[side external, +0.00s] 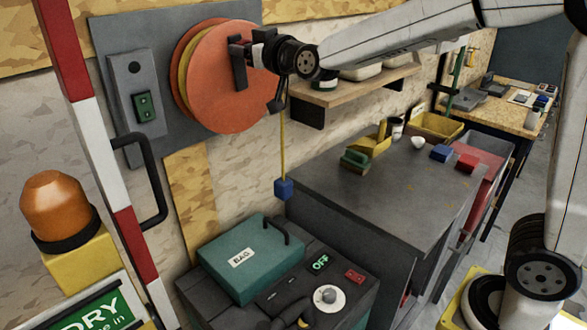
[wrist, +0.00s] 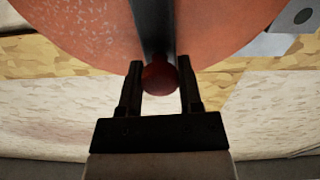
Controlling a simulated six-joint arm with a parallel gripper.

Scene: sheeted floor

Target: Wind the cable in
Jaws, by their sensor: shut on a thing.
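An orange cable reel (side external: 222,92) is mounted on a grey wall panel, with a yellow layer between its discs. A dark crank bar (side external: 239,72) lies across its face. The bar also shows in the wrist view (wrist: 153,25), ending in a dark red knob (wrist: 158,77). My gripper (side external: 250,47) is at the reel's upper right. In the wrist view its fingers (wrist: 160,80) stand on both sides of the knob, shut on it. A yellow cable (side external: 282,145) hangs straight down from the reel's right side. A blue block (side external: 284,189) hangs at its lower end.
A grey workbench (side external: 375,190) with small items stands right. A wall shelf (side external: 345,90) is close behind my gripper. A red-white post (side external: 98,140) and orange beacon (side external: 58,207) stand left.

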